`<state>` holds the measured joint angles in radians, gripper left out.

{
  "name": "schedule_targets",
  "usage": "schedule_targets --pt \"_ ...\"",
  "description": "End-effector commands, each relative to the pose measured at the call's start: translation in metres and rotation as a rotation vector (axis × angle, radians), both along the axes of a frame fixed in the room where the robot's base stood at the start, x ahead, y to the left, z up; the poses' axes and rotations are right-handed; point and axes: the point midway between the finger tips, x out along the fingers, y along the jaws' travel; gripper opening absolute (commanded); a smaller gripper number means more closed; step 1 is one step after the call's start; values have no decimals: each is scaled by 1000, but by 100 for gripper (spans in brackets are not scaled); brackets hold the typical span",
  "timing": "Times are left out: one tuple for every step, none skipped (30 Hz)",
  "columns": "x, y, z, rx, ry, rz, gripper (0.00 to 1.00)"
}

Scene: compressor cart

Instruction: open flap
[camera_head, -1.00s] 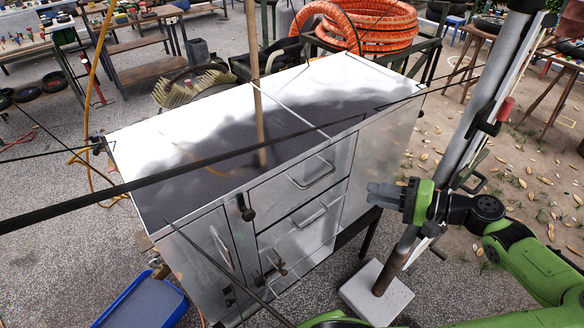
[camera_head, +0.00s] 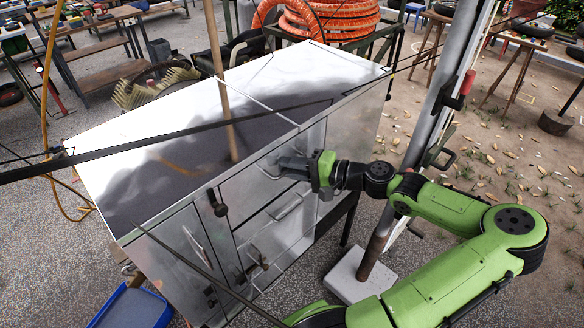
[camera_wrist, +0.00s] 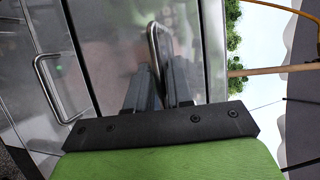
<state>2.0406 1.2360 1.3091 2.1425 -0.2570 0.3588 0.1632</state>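The metal cabinet (camera_head: 290,88) stands in the middle of the head view. Its front has an upper panel (camera_head: 258,180) and a lower panel (camera_head: 270,232), each with a bar handle, and both look shut. Which one is the flap is not marked. My gripper (camera_head: 292,166) is at the upper panel and covers most of its handle. In the wrist view that handle (camera_wrist: 153,40) rises just beyond my two fingertips (camera_wrist: 162,70), in line with the narrow gap between them. I cannot tell if the fingers touch it. The lower handle (camera_wrist: 52,88) shows at the left.
A wooden pole (camera_head: 222,85) and a dark bar (camera_head: 150,145) cross in front of the cabinet. A metal post (camera_head: 425,130) on a pale block (camera_head: 352,280) stands to its right, close to my arm. A blue tray (camera_head: 130,308) lies at lower left.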

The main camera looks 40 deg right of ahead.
Motion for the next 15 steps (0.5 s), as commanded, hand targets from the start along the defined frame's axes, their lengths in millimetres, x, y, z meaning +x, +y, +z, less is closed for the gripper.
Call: schedule_targets --pt "0 0 0 0 0 0 21" --pt "0 0 0 0 0 0 21" --pt "0 0 0 0 0 0 21" --pt "0 0 0 0 0 0 20" --pt "0 0 0 0 0 0 15" --pt "0 0 0 0 0 0 9" --pt "0 0 0 0 0 0 4" --pt "0 0 0 0 0 0 0" --pt "0 0 0 0 0 0 0" --pt "0 0 0 1 0 0 0" --pt "-1 0 0 1 0 0 0" --pt "-1 0 0 0 1 0 0" --pt "-1 0 0 0 1 0 0" --pt "-1 0 0 0 1 0 0" --pt "-1 0 0 0 1 0 0"
